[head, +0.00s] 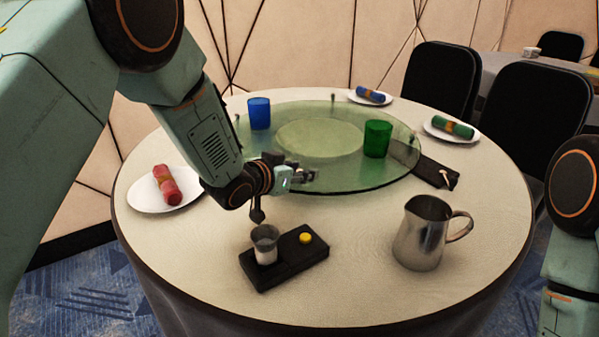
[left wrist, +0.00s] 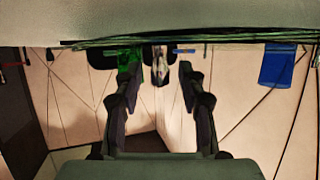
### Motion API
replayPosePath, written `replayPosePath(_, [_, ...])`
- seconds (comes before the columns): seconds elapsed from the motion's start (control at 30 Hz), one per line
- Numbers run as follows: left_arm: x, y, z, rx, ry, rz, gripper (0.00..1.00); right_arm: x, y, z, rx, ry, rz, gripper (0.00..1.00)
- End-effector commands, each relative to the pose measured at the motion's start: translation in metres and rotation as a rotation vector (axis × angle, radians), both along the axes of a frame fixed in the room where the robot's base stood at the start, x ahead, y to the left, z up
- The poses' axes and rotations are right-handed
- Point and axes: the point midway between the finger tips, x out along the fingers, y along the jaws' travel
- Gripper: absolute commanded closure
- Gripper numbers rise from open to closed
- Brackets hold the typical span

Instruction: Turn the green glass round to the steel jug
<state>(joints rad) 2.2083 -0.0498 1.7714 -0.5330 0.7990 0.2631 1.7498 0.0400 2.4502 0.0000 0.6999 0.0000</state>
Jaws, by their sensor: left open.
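The green glass (head: 378,138) stands upright on the right part of a round glass turntable (head: 350,182). The steel jug (head: 420,235) stands on the table at the front right, off the turntable, its handle to the right. My left gripper (head: 300,177) is open at the turntable's front edge, left of the green glass and apart from it. In the left wrist view, which looks upside down, my open fingers (left wrist: 160,88) partly cover the green glass (left wrist: 131,60). A pale and dark shape shows between them; I cannot tell what it is. My right gripper is out of view.
A blue glass (head: 259,113) stands at the turntable's back left. A black base (head: 285,267) with a small cup (head: 265,245) and yellow button (head: 306,238) lies below my left gripper. Plates with rolled napkins stand around the turntable. A dark strip (head: 432,171) lies by its right edge.

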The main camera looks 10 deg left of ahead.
Motion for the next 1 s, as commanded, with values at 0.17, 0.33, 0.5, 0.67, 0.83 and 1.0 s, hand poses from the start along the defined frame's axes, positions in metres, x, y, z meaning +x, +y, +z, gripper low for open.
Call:
replayPosePath(0.17, [0.0007,-0.0004,0.0000,0.000,0.001,0.000,0.65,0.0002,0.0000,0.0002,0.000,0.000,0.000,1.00])
replayPosePath(0.33, [0.0006,-0.0004,-0.0001,0.000,0.001,0.000,0.79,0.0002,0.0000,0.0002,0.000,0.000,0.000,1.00])
replayPosePath(0.5, [0.0004,-0.0003,-0.0003,0.000,0.001,0.000,0.94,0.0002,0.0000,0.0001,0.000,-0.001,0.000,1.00])
replayPosePath(0.67, [0.0003,-0.0002,-0.0007,0.001,0.002,0.000,1.00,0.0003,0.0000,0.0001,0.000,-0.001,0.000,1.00])
replayPosePath(0.83, [0.0001,-0.0001,-0.0009,0.001,0.002,0.000,1.00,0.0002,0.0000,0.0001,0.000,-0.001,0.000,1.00])
replayPosePath(1.0, [0.0000,-0.0001,-0.0011,0.001,0.003,0.000,1.00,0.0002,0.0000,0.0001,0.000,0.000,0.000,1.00])
